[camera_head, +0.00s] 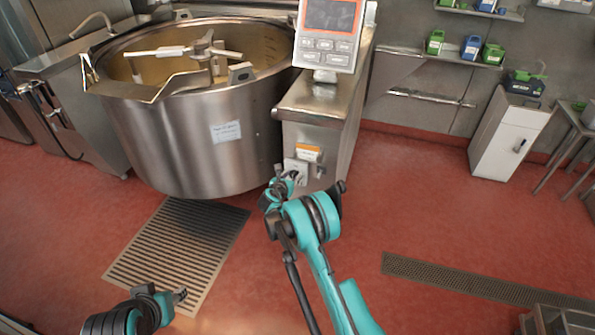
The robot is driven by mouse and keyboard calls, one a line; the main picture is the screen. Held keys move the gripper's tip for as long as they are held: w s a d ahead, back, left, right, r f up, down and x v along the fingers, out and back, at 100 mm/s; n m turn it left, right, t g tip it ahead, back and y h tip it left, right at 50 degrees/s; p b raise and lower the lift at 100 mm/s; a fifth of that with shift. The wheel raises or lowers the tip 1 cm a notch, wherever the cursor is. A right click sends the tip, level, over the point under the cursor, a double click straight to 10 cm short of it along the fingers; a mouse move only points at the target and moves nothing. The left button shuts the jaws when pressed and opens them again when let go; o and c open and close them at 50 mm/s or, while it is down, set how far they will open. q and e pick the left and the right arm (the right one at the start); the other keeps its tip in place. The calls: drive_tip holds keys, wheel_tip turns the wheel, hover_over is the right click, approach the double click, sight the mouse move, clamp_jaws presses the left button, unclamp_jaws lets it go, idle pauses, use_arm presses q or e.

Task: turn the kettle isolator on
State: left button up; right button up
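The large steel mixing kettle (200,140) stands at the upper left, with a mixing arm (195,52) inside its bowl. To its right is a steel pedestal (330,115) with a control panel (328,35) on top. The isolator looks to be the small pale box (301,166) low on the pedestal's front, below an orange label (307,152). My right gripper (289,176) is right at this box and hides part of it. I cannot tell whether they touch or how the switch is set. My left gripper (181,296) is low over the floor, away from the kettle, its fingers too small to read.
A floor grate (180,245) lies in front of the kettle, and a long drain (470,279) runs at the lower right. A white cabinet (507,135) and wall shelves (450,52) with green and blue boxes are at the right. The red floor between is clear.

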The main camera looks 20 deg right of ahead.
use_arm(q)
drive_tip(key=shift+r, duration=0.2)
use_arm(e)
drive_tip(key=v, duration=0.6)
drive_tip(key=shift+s+a, duration=0.2)
drive_tip(key=shift+r, duration=0.1)
drive_tip(key=shift+c, duration=0.4)
drive_tip(key=x, duration=0.3)
drive_tip(key=f+x, duration=0.1)
drive_tip(key=x, duration=0.2)
drive_tip(key=shift+s+a+f, duration=0.1)
drive_tip(key=shift+s+f, duration=0.05)
drive_tip(key=shift+s, duration=0.05)
drive_tip(key=shift+w+d, duration=0.25)
drive_tip(key=shift+w, duration=0.1)
use_arm(q)
drive_tip(key=shift+w+a+f, duration=0.25)
drive_tip(key=shift+w+a, duration=0.1)
drive_tip(key=shift+w, duration=0.15)
use_arm(e)
clamp_jaws()
